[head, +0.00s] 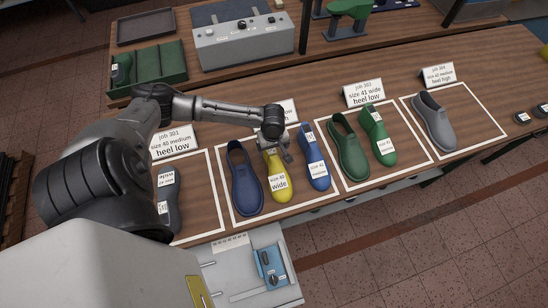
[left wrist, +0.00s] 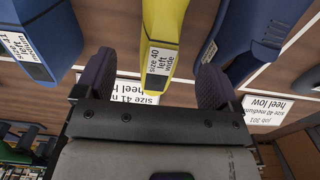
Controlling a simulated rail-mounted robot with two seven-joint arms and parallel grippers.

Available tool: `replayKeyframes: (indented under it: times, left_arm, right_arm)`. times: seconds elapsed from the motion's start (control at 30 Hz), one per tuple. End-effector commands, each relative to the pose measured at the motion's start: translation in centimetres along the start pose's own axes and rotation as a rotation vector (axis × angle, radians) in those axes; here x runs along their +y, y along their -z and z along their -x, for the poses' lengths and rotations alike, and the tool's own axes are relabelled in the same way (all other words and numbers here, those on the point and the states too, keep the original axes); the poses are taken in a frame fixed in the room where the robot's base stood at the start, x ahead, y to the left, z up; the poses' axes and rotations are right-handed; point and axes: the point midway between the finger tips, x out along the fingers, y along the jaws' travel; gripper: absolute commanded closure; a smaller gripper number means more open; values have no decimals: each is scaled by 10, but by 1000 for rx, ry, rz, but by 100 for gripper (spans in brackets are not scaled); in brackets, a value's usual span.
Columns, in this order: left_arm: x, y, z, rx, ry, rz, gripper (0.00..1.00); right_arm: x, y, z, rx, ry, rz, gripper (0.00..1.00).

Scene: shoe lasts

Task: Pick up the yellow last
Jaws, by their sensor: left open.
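The yellow last (head: 278,183) lies in the second white-outlined area, between a dark blue shoe (head: 244,180) and a blue last (head: 316,172). It carries a white label reading size 40 wide. My left gripper (head: 284,148) is over the far end of the yellow last, and its fingers are small in the head view. In the left wrist view, the yellow last (left wrist: 178,20) shows its "size 40 left wide" label. The open fingers (left wrist: 155,76) stand apart on either side of its lower end, with no contact visible. My right gripper is not in view.
A dark labelled last (head: 172,208) lies left, partly behind my arm. Green shoe (head: 347,150), green last (head: 378,138) and grey shoe (head: 432,122) stand right. Job cards line the back, including job 302 (head: 364,93). A grey control box (head: 240,42) stands behind.

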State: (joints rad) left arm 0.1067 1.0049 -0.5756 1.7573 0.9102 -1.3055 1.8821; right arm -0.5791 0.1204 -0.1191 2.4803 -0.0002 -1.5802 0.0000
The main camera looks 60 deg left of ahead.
Motion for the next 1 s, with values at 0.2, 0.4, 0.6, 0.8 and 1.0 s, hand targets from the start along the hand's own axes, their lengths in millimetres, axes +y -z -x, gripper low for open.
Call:
replayKeyframes:
  times: [0.2,0.4,0.6,0.8,1.0]
  left_arm:
    - [0,-1,-17,-1,0,-1,12]
    - [-1,-2,-30,-1,2,-2,12]
    - [-2,-4,-56,-1,1,-1,12]
    - [-2,-4,-69,1,0,-2,12]
    - [-2,-4,-70,0,0,-3,12]
  right_arm:
    - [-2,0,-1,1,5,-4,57]
    - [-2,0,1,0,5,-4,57]
    - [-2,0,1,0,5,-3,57]
    - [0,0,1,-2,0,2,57]
    - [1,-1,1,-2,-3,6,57]
